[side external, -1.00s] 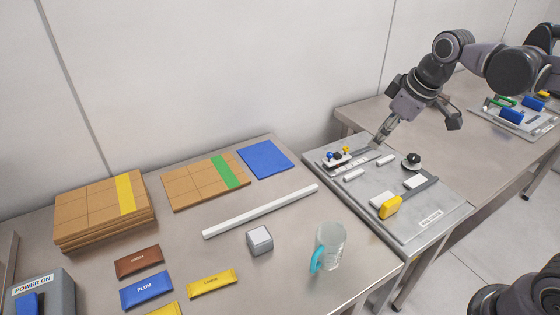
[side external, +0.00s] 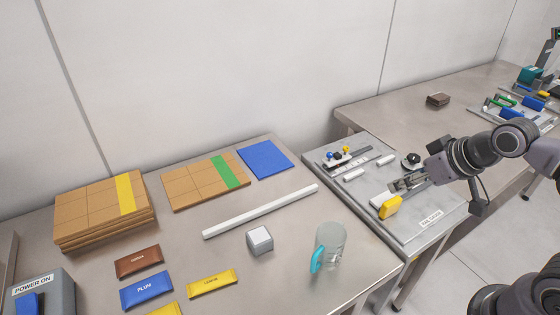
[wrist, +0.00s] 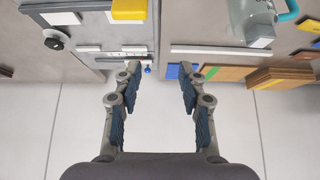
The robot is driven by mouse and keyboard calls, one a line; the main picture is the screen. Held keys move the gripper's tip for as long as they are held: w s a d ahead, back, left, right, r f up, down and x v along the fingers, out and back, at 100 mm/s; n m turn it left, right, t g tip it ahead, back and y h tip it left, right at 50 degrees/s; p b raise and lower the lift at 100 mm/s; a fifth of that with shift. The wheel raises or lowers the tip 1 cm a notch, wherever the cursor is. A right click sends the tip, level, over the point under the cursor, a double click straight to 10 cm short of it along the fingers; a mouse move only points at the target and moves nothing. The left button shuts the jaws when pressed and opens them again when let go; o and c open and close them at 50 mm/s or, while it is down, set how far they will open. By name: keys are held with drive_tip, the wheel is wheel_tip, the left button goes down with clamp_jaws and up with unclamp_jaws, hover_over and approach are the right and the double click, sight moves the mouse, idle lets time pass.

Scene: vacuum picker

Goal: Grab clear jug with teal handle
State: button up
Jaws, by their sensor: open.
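The clear jug (side external: 330,246) stands upright on the table near its front right edge, with its teal handle (side external: 317,259) toward the lower left. In the wrist view the jug (wrist: 246,17) shows at the top right, partly cut off, its teal handle (wrist: 290,8) at the edge. My gripper (side external: 396,187) is over the grey panel board, right of the jug and apart from it. In the wrist view my gripper (wrist: 158,82) has its two fingers spread wide with nothing between them.
The grey panel board (side external: 425,221) holds a yellow block (side external: 390,207), a black knob (side external: 411,159) and white bars. Left of the jug are a small grey cube (side external: 260,240), a long white bar (side external: 262,211) and coloured packets. A brown block (side external: 438,99) lies on the back table.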

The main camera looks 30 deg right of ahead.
drive_tip(key=o, duration=1)
drive_tip(key=shift+o, duration=0.2)
drive_tip(key=n+g, duration=0.7)
drive_tip(key=n, duration=0.6)
hover_over(331, 233)
wheel_tip(331, 233, down, 3)
drive_tip(key=shift+w+d+r, duration=0.1)
drive_tip(key=shift+d+r, duration=0.05)
drive_tip(key=shift+r, duration=0.05)
drive_tip(key=shift+a+f, duration=0.2)
drive_tip(key=shift+f, duration=5.3)
